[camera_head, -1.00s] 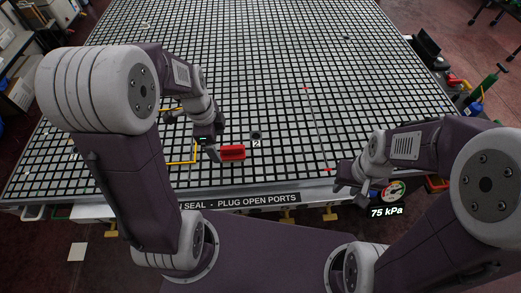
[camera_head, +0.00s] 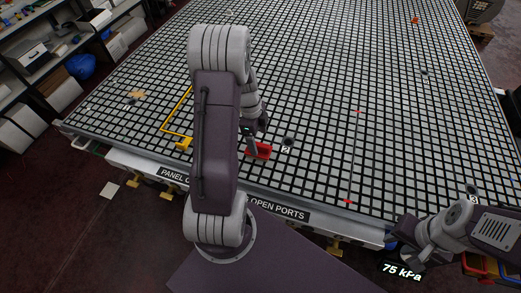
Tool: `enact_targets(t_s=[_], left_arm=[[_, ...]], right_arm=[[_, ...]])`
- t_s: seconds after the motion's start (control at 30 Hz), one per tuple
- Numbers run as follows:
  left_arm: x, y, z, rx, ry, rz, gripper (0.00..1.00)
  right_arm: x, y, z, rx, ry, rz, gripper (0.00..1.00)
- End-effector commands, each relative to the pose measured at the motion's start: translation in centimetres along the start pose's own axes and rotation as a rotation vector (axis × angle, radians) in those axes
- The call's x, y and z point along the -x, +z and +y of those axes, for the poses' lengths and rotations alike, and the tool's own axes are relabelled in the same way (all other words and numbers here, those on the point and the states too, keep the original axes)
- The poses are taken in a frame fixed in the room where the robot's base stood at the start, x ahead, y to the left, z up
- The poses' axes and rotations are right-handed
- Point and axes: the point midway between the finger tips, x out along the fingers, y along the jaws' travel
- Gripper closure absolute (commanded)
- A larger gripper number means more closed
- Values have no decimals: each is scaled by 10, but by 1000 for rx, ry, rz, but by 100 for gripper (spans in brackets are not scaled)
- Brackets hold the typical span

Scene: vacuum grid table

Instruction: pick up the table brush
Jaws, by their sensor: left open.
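A small red object (camera_head: 264,152), seemingly the table brush, lies on the gridded table (camera_head: 330,75) near its front edge. My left gripper (camera_head: 251,147) is open at the left end of the red object, pointing down. I cannot tell whether its fingers touch the object or stand just beside it. Part of the object and the fingers is hidden or too small to make out. My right gripper (camera_head: 393,234) hangs by the table's front right edge, away from the red object. Its fingers are too small and dark to read.
A yellow angled bar (camera_head: 177,129) lies left of my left arm. A dark round port (camera_head: 288,141) with a "2" label is just right of the red object. A thin rod (camera_head: 354,155) with red ends lies further right. Shelves (camera_head: 60,65) stand at the far left.

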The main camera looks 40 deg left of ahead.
Motion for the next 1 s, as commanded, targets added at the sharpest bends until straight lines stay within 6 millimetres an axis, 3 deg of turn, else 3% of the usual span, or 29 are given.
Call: enact_targets(t_s=[0.17,0.43,0.67,0.7,0.93,0.97,1.0], left_arm=[[-7,0,0,-1,1,0,18],[-51,3,-2,-2,2,0,18],[-56,3,-3,0,-2,-2,18],[-56,3,-3,0,-2,-2,21],[-56,3,-2,-1,-1,-1,85],[-56,3,-2,-1,-1,-1,91],[-55,3,-3,-1,-2,-1,91]], right_arm=[[2,0,0,0,0,0,66],[10,-1,0,0,0,0,66],[10,-1,0,0,0,0,66],[10,-1,0,0,0,0,66],[10,-1,0,0,0,0,66],[10,-1,0,0,0,0,66],[10,-1,0,0,0,0,66]])
